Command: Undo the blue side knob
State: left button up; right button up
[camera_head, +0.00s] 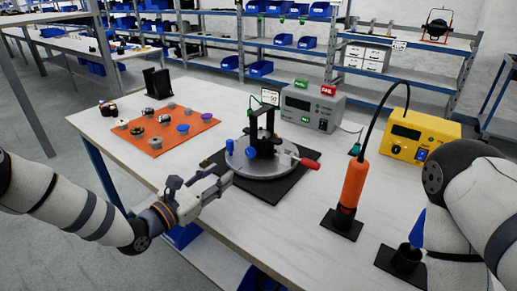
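The blue side knob (229,146) sits on the left side of a round grey fixture (262,172) with a black upright clamp (262,135) in its middle. A red handle (309,163) sticks out at the fixture's right. My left gripper (219,177) is in front of and to the left of the fixture, below the blue knob and apart from it. Its fingers look open with nothing between them. My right arm fills the right edge; its gripper is not visible.
An orange mat (155,147) with several small knobs and parts lies at left. A grey meter (311,106) and a yellow station (421,134) stand behind. An orange tool (353,182) stands upright at right, near a black holder (401,262). The table front is clear.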

aim_at(249, 153)
pick_arm(q)
jog(key=x, duration=0.3)
jog(key=b+x, duration=0.1)
jog(key=x, duration=0.2)
jog(key=b+x, duration=0.1)
jog(key=x, duration=0.3)
jog(key=shift+s+d+f, duration=0.1)
jog(key=shift+f, duration=0.25)
jog(key=shift+w+d+r, duration=0.1)
jog(key=shift+w+d, duration=0.1)
jog(key=shift+w, duration=0.1)
jog(key=shift+w+d+r, duration=0.15)
jog(key=shift+w+r, duration=0.1)
jog(key=shift+r, duration=0.05)
grip_shut()
pick_arm(e)
jog(key=shift+g, duration=0.7)
jog(key=s+f, duration=0.1)
jog(key=s, duration=0.1)
jog(key=s+f, duration=0.1)
jog(key=f, duration=0.1)
jog(key=shift+s+a, duration=0.15)
jog(key=shift+s, duration=0.25)
